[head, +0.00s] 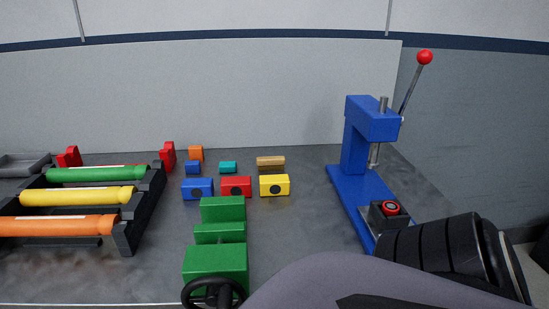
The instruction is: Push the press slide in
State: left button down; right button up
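The blue press (357,150) stands at the right of the table, with a lever ending in a red ball (425,57). A dark slide block (384,219) sits at the near end of its blue base, out in front of the ram (374,155). A red round part (391,207) rests on the slide. One of my arms crosses the lower right, close in front of the slide, and hides the near end of the base. Neither gripper's fingers show, so I cannot see contact with the slide.
A green vise (217,262) with a black handwheel stands at front centre. Small coloured blocks (236,187) sit behind it. A black rack (146,206) with green, yellow and orange tubes fills the left. The table between vise and press is clear.

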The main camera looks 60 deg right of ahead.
aim_at(376, 223)
jog(key=z, duration=2.8)
